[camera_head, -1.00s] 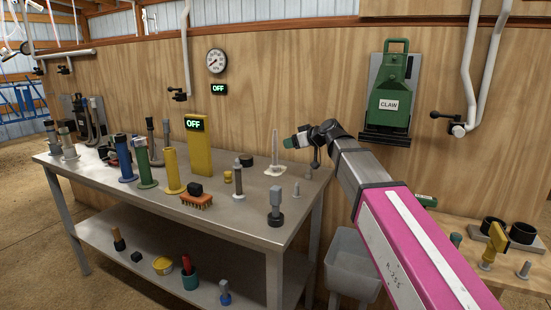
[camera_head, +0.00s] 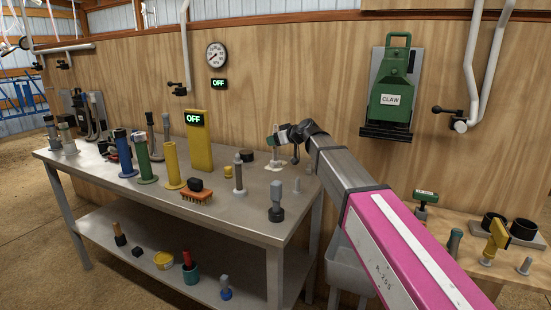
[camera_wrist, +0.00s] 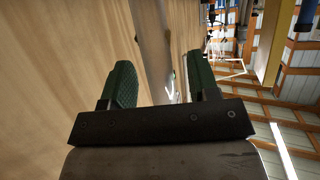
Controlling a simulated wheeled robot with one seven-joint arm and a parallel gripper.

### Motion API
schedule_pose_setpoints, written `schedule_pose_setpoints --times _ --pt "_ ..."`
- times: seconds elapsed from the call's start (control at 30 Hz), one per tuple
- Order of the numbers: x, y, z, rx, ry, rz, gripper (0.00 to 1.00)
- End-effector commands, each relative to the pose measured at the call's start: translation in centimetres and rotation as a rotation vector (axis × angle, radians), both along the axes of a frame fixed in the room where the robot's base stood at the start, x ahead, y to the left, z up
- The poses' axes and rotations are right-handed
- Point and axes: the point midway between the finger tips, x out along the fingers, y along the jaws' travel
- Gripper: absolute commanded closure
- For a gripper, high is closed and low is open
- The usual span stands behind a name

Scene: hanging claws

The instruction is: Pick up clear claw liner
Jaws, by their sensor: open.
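The clear claw liner (camera_head: 275,165) looks like a thin, pale upright piece on a whitish foot. It stands near the back right of the metal table. My gripper (camera_head: 271,139) is at its upper part in the head view and overlaps it, so part of the liner is hidden. I cannot tell whether they touch. In the wrist view my gripper (camera_wrist: 162,86) is open, with its two green fingers wide apart. A small pale, shiny shape shows between and beyond the fingers; it may be the liner, but it is too small to be sure.
The metal table (camera_head: 225,208) also holds several coloured tubes, an orange brush (camera_head: 196,195), a grey post (camera_head: 239,177) and a grey piece on a black base (camera_head: 276,201). The plywood wall (camera_head: 300,80) rises close behind. A green CLAW unit (camera_head: 391,92) hangs there.

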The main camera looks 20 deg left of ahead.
Motion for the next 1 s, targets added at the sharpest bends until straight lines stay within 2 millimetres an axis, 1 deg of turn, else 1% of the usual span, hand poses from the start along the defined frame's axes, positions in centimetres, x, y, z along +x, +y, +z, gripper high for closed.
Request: schedule_pose_setpoints --times 0.07,0.23,0.27,0.3,0.37,0.4,0.43,0.77,0.87,1.0 --pt "0.2 0.4 -0.2 0.000 0.000 0.000 0.45" --pt "0.2 0.4 -0.2 0.000 0.000 -0.001 0.45" --pt "0.2 0.4 -0.2 0.000 0.000 0.000 0.48" --pt "0.2 0.4 -0.2 0.000 0.000 0.000 0.61" --pt "0.1 0.4 -0.2 0.000 0.000 0.000 0.81" --pt "0.1 0.4 -0.2 0.000 0.000 0.000 0.94" --pt "0.1 0.4 -0.2 0.000 0.000 0.000 1.00" --pt "0.1 0.4 -0.1 0.000 0.000 0.000 1.00" --pt "0.2 0.4 0.3 0.001 -0.001 0.000 1.00" --pt "0.2 0.4 1.5 0.000 -0.002 0.001 1.00"
